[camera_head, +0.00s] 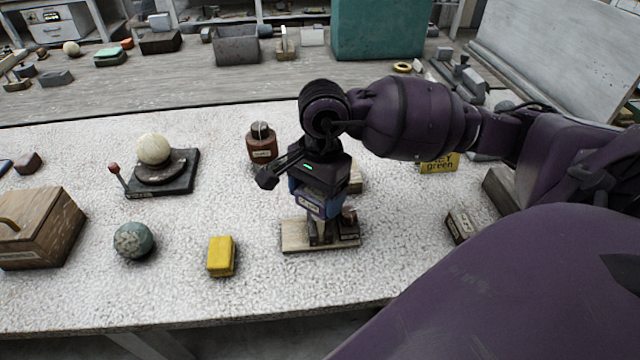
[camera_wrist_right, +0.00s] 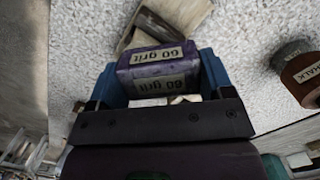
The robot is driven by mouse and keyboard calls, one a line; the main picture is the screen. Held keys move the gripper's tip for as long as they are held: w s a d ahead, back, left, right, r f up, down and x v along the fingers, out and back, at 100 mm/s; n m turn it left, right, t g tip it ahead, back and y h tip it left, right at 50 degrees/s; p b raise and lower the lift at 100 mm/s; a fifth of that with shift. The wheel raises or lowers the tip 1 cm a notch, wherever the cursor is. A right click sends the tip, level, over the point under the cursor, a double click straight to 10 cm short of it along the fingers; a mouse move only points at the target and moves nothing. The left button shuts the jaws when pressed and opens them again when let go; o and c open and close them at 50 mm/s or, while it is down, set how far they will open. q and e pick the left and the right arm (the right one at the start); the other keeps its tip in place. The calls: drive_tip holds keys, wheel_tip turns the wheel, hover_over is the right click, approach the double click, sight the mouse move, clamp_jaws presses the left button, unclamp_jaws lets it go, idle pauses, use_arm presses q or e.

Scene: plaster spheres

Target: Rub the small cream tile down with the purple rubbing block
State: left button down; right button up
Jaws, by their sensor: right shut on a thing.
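My right gripper (camera_head: 318,210) reaches in from the right and points down over the bench. It is shut on the purple rubbing block, whose "60 grit" label shows between the blue fingers in the right wrist view (camera_wrist_right: 158,70). In the head view the block (camera_head: 316,206) hangs above a pale wooden board (camera_head: 296,237) with dark parts on it. The board also shows in the wrist view (camera_wrist_right: 130,38), beyond the block. I cannot clearly make out the small cream tile; the gripper and block hide much of that spot. My left gripper is not in view.
A brown chalk jar (camera_head: 262,150) stands left of the gripper. A yellow block (camera_head: 221,256), a green-grey sphere (camera_head: 134,240), a turntable with a cream sphere (camera_head: 153,149) and a wooden box (camera_head: 38,232) lie further left. The bench front centre is clear.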

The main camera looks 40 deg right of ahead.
drive_tip(key=shift+w+a, duration=0.15)
drive_tip(key=shift+w, duration=0.55)
drive_tip(key=shift+s+d+r, duration=0.1)
drive_tip(key=shift+s+d, duration=0.15)
drive_tip(key=shift+s, duration=0.65)
drive_tip(key=shift+s+d, duration=0.25)
drive_tip(key=shift+s, duration=0.95)
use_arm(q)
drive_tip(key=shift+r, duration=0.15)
use_arm(e)
drive_tip(key=shift+w, duration=0.15)
drive_tip(key=shift+w+a+f, duration=0.15)
drive_tip(key=shift+w+f, duration=0.1)
drive_tip(key=shift+w, duration=0.2)
drive_tip(key=shift+w+a+r+b, duration=0.1)
drive_tip(key=shift+w+a+b, duration=0.2)
drive_tip(key=shift+w, duration=0.5)
drive_tip(key=shift+w+a+r+b, duration=0.1)
drive_tip(key=shift+w+b, duration=0.25)
drive_tip(key=shift+w, duration=0.4)
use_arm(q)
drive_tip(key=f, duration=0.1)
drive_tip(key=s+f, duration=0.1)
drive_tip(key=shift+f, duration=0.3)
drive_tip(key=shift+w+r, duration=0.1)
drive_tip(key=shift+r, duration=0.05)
use_arm(e)
drive_tip(key=shift+s+d+r, duration=0.1)
drive_tip(key=shift+s+r, duration=0.05)
